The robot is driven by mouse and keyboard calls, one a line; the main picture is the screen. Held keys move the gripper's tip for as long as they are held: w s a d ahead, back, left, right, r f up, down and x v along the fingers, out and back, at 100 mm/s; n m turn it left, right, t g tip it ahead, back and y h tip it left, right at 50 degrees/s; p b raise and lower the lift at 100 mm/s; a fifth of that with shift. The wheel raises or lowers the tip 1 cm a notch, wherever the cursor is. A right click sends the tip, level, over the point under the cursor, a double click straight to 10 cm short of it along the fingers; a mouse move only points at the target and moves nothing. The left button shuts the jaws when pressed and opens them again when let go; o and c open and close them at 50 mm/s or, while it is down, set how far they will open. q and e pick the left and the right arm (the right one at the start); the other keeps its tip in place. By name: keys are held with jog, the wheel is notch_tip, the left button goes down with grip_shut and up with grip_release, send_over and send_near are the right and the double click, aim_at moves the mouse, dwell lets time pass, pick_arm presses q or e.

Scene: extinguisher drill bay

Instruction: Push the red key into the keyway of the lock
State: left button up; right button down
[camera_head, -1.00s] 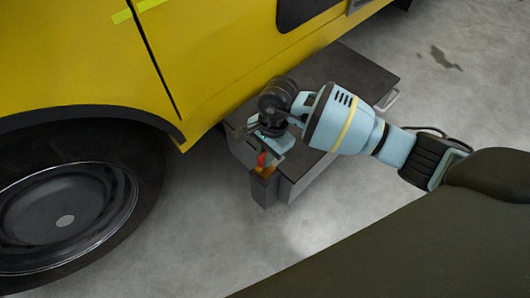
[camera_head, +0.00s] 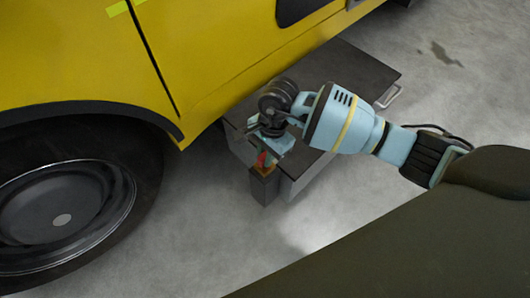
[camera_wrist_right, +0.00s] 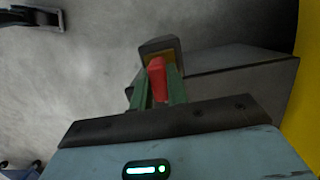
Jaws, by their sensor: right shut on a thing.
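The red key (camera_wrist_right: 157,78) is between the green fingers of my right gripper (camera_wrist_right: 160,88) in the right wrist view. The gripper is shut on it. In the head view the key (camera_head: 262,160) shows as a small red patch below my right gripper (camera_head: 263,152). The lock (camera_wrist_right: 160,47), a dark block with a brass-coloured face, lies just beyond the key's far end. It also shows in the head view (camera_head: 264,186), at the front of a dark box. The keyway is hidden, and I cannot tell whether the key's tip is in it. My left gripper is not in view.
The dark box (camera_head: 352,72) with a metal side handle (camera_head: 389,97) stands on the concrete floor against a yellow vehicle (camera_head: 215,50). A large wheel (camera_head: 62,215) is at the left. Open floor (camera_head: 215,245) lies in front.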

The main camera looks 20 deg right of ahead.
jog(key=shift+f+b, duration=0.35)
jog(key=shift+f, duration=0.25)
dwell(0.3)
jog(key=c, duration=1.3)
grip_release()
jog(key=shift+r, duration=0.1)
jog(key=r, duration=0.2)
jog(key=d+r+p, duration=0.1)
jog(key=r, duration=0.2)
jog(key=r+p, duration=0.1)
jog(key=r, duration=0.1)
jog(key=shift+w+d+r, duration=0.25)
jog(key=shift+w, duration=0.05)
